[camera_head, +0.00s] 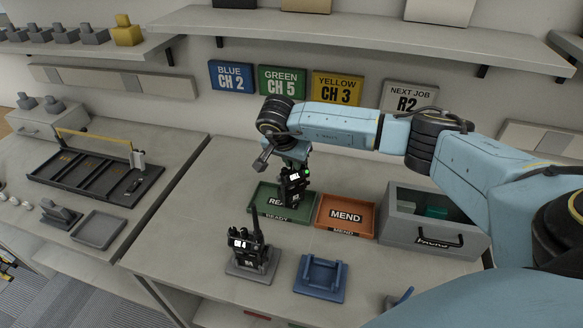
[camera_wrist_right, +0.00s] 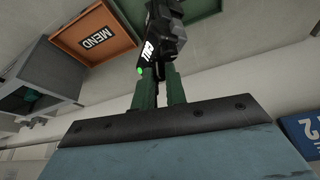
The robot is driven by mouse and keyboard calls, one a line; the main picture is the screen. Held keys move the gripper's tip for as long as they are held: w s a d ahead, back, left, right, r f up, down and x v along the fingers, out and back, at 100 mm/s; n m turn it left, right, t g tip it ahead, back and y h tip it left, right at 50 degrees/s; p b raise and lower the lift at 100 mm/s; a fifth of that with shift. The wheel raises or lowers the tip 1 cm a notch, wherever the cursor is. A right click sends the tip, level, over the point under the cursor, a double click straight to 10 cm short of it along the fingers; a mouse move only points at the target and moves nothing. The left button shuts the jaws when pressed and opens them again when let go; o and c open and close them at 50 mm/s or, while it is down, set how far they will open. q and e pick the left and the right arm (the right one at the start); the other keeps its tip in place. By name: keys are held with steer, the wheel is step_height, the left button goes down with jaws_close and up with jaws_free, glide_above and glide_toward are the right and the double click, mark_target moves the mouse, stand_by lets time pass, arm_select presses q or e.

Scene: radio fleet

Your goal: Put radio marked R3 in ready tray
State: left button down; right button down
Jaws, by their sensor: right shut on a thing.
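A black radio (camera_head: 295,187) with a lit green light and a white display hangs upright in my right gripper (camera_head: 297,158). The gripper is shut on it, above the green ready tray (camera_head: 265,213). The radio hides part of the tray and its label. In the right wrist view the radio (camera_wrist_right: 165,40) sits between the green fingers (camera_wrist_right: 158,88), with part of the green tray (camera_wrist_right: 205,8) beyond it. A small mark low on the radio seems to read R3. My left gripper is not in view.
The orange MEND tray (camera_head: 345,231) stands right of the ready tray, then a grey open box (camera_head: 440,240). In front are another black radio (camera_head: 245,243) on a grey stand and an empty blue cradle (camera_head: 320,279). A NEXT JOB R2 sign (camera_head: 410,97) is on the wall.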

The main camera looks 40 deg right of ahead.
steer(key=shift+f, duration=1.25)
steer(key=c, duration=1.4)
jaws_free()
steer(key=shift+c, duration=0.2)
steer(key=shift+a+r, duration=0.1)
steer(key=shift+r, duration=0.2)
steer(key=v, duration=1.1)
steer(key=shift+a+r+b, duration=0.15)
steer(key=shift+r+b, duration=0.15)
steer(key=shift+b, duration=0.05)
steer(key=shift+s, duration=0.1)
